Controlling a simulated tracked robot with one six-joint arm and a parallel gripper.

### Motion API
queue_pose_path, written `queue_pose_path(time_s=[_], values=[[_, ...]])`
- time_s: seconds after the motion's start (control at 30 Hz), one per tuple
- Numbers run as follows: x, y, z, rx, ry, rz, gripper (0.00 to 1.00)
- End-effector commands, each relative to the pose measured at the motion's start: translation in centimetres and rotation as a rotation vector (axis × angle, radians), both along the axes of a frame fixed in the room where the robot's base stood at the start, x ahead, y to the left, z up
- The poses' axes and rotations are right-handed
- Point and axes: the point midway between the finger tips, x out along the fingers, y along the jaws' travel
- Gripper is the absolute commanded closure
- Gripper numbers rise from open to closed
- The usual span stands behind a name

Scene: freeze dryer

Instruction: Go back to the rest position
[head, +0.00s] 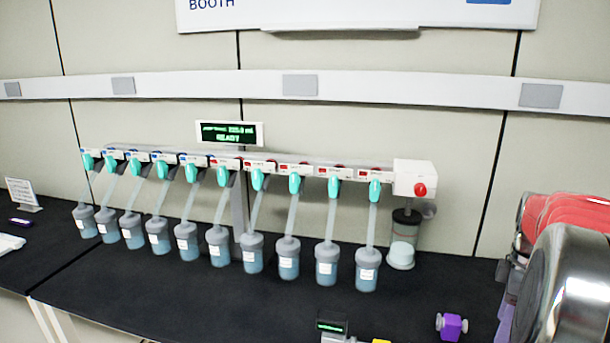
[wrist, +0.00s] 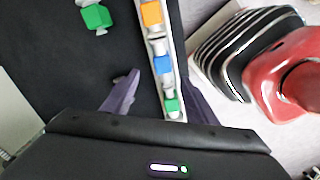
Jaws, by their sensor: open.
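My gripper (wrist: 160,82) shows in the wrist view with its two dark purple fingers apart. The left finger is over the dark bench top, and the right one is partly hidden beside a narrow white rack (wrist: 177,80). The rack lies beneath and between the fingers, with an orange piece (wrist: 151,14), a blue piece (wrist: 162,65) and a green piece (wrist: 171,104) in line. I see nothing held. In the head view the fingers are not visible; parts of my arm fill the right edge.
A freeze-dryer manifold (head: 277,161) with several hanging flasks stands at the back of the black bench (head: 190,300). Its display (head: 228,133) reads READY. A purple piece (head: 451,325) and a small device (head: 332,325) are at the front. A green piece (wrist: 96,17) lies left of the rack.

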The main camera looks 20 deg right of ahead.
Motion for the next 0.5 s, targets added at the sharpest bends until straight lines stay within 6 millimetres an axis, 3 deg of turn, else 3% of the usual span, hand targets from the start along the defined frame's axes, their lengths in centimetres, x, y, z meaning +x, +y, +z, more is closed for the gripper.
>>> queue_pose_path(time_s=[0.27, 0.5], values=[[-0.7, 2.4, -1.6, -0.003, -0.016, -0.382, 0.47], [0.1, 7.2, -1.3, -0.019, -0.066, -0.648, 0.47]])
